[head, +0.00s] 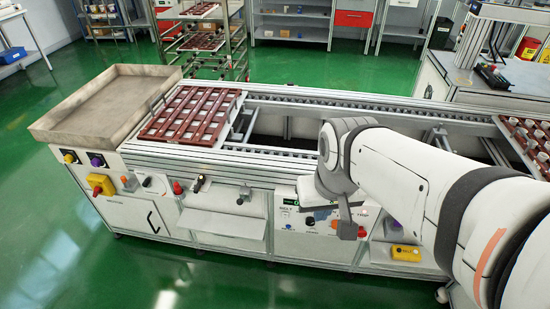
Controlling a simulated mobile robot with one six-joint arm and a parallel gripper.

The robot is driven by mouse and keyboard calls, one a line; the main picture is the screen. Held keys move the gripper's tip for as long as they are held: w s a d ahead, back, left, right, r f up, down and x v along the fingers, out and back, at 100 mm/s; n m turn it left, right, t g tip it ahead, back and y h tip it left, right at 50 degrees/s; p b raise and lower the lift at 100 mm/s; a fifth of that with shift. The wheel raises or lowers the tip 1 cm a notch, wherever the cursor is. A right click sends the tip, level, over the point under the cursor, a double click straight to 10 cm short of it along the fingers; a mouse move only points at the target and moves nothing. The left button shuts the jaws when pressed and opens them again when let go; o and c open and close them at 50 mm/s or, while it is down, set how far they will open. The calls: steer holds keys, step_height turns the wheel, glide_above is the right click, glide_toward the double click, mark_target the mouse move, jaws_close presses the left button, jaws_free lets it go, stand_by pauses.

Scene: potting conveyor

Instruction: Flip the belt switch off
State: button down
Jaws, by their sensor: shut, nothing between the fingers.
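The control panel marked BELT (284,214) is on the front face of the conveyor, right of centre. It carries small dark knobs and buttons and a green-lit display at its top. Which of these is the belt switch, and its position, are too small to tell. My arm reaches in from the right. My gripper (347,230) points down in front of the panel's right part, shut and empty, and hides some of it. Whether it touches the panel cannot be told.
A dark red slatted tray (190,114) sits on the conveyor (300,108), beside a grey bin (104,100). Another red tray (530,140) is at far right. A yellow box (406,253) lies low on the right. The green floor (60,230) in front is clear.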

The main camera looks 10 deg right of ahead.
steer(key=w+a+f+m+g+y+b, duration=0.1)
steer(key=a+f+m+g+y+b, duration=0.1)
steer(key=a+f+m+y+b, duration=0.35)
steer(key=a+f+m+g+y+b, duration=0.1)
steer(key=a+f+m+y+b, duration=0.2)
steer(key=f+m, duration=0.5)
steer(key=w+a+f+m+g+y+b, duration=0.1)
steer(key=a+f+m+g+y+b, duration=0.1)
steer(key=f+m+y+b, duration=0.5)
steer(key=w+d+f+m+t+b, duration=0.2)
steer(key=w+f+m+t+b, duration=0.1)
steer(key=w+f+m+t, duration=0.3)
steer(key=w+d+f+m+t+b, duration=0.3)
steer(key=w+f+m+t, duration=0.15)
steer(key=f+m, duration=0.3)
steer(key=w+d+f+m+t+h+b, duration=0.3)
steer(key=d+f+m+t+h, duration=0.4)
steer(key=f+m, duration=0.5)
steer(key=shift+d+f+m+t+b, duration=0.25)
steer(key=shift+d+m+t+b, duration=0.45)
steer(key=shift+d+t, duration=0.45)
steer(key=shift+d, duration=0.1)
